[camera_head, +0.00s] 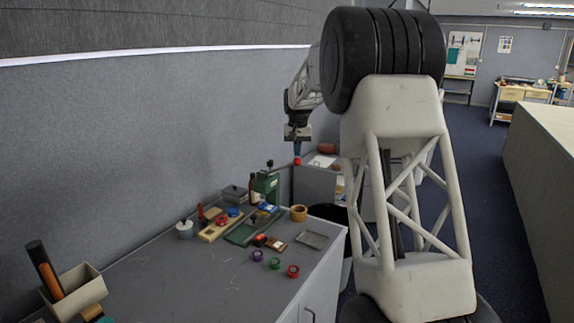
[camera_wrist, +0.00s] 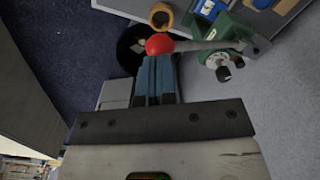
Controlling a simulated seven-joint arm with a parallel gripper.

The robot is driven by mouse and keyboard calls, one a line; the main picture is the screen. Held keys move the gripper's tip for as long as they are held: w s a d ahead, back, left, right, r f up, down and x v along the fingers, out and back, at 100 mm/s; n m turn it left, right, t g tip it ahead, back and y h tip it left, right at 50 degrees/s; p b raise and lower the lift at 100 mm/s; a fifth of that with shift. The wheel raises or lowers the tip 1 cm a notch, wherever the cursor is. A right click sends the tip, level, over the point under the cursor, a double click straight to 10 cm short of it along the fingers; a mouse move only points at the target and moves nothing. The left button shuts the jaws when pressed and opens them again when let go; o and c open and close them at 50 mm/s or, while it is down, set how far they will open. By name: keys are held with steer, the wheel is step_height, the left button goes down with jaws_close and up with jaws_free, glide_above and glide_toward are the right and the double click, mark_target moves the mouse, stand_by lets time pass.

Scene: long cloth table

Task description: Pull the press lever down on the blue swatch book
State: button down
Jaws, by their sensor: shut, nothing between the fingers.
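The green press (camera_head: 266,186) stands on the table by the wall; its green body also shows at the top right of the wrist view (camera_wrist: 232,27). Its grey lever (camera_wrist: 205,46) reaches out sideways and ends in a red ball knob (camera_wrist: 159,44), which shows in the head view (camera_head: 297,161) just under my gripper. The blue swatch book (camera_head: 268,208) appears to lie at the press's front; a blue patch shows in the wrist view (camera_wrist: 207,7). My gripper (camera_wrist: 158,62) is shut and empty, its blue fingertips at the red knob. I cannot tell whether they touch it.
A tan tape roll (camera_head: 299,213) stands right of the press. A grey tray (camera_head: 312,239) and several coloured rings lie near the table's front right edge. A wooden block with coloured knobs (camera_head: 220,226) lies left. The table's left-middle (camera_head: 190,280) is mostly clear.

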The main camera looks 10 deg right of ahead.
mark_target(300, 160)
steer(key=shift+f, duration=0.25)
steer(key=shift+f, duration=0.45)
steer(key=shift+s+d+f, duration=0.15)
steer(key=shift+f, duration=0.35)
steer(key=shift+s+d+f, duration=0.15)
steer(key=shift+f, duration=0.35)
steer(key=shift+s+d+f, duration=0.15)
steer(key=shift+f, duration=0.45)
steer(key=shift+s+d+f, duration=0.15)
steer(key=shift+f, duration=0.6)
steer(key=shift+s+d+f, duration=0.1)
steer(key=shift+f, duration=0.65)
